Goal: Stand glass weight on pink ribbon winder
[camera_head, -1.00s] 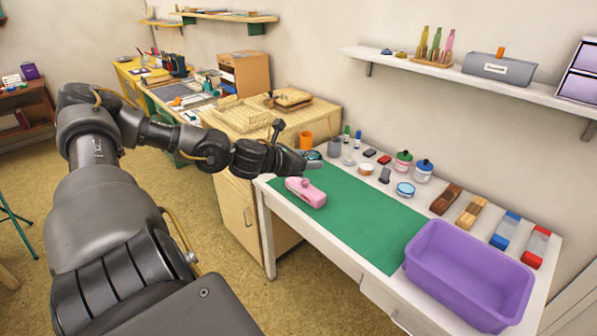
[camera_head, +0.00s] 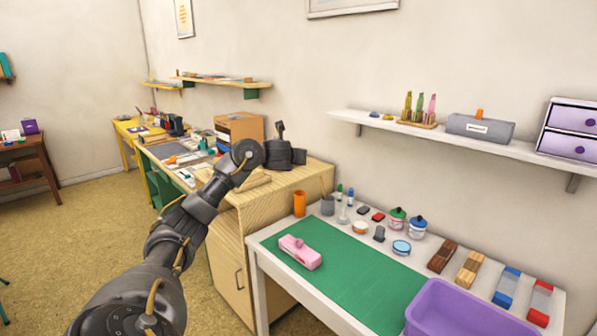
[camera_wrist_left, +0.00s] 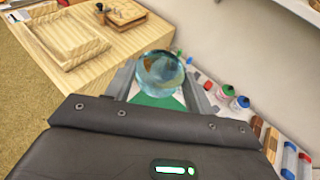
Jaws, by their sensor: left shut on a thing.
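The glass weight (camera_wrist_left: 160,70) is a clear, blue-tinted round piece. In the left wrist view it sits between the two grey fingers of my left gripper (camera_wrist_left: 160,84), which is shut on it. In the head view my left wrist (camera_head: 285,154) is raised over the wooden cabinet, and I cannot make out the fingers or glass weight there. The pink ribbon winder (camera_head: 300,252) lies on the green mat (camera_head: 345,278) near its left end, lower and apart from my gripper, with nothing on it. My right gripper is not in view.
A purple bin (camera_head: 465,310) stands at the mat's right. An orange cup (camera_head: 300,203), a grey cup (camera_head: 328,205), jars (camera_head: 397,220) and blocks line the table's back. A wall shelf (camera_head: 450,140) hangs above. The mat around the winder is clear.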

